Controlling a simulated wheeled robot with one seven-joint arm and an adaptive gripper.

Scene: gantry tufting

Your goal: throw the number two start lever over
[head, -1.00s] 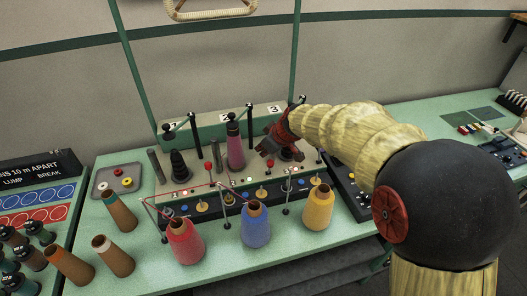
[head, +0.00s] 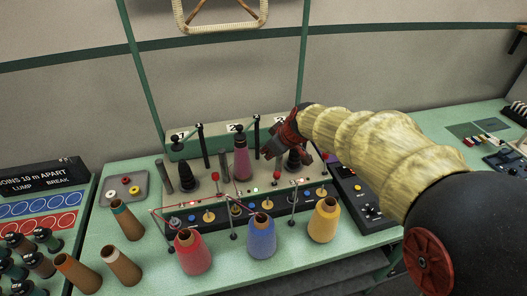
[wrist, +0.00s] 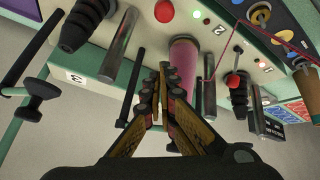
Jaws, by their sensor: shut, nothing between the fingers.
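The creel panel (head: 205,197) stands on the green bench with three numbered stations. A pink yarn cone (head: 241,160) sits on the middle spindle, behind which is plate 2; it also shows in the wrist view (wrist: 183,58). In the wrist view a red ball knob (wrist: 164,11) lies between the pink cone and a black spindle, taken as the number two start lever. Another red-knobbed lever (wrist: 234,81) stands beyond the cone. My gripper (head: 270,152) is shut and empty above the panel, right of the pink cone; its fingertips (wrist: 163,70) appear apart from the knob.
Red (head: 192,252), blue (head: 262,238) and yellow (head: 324,220) cones stand along the front. Upright dark posts (head: 201,147) rise behind the spindles. A black control box (head: 355,195) is to the right, a grey tray (head: 124,187) to the left.

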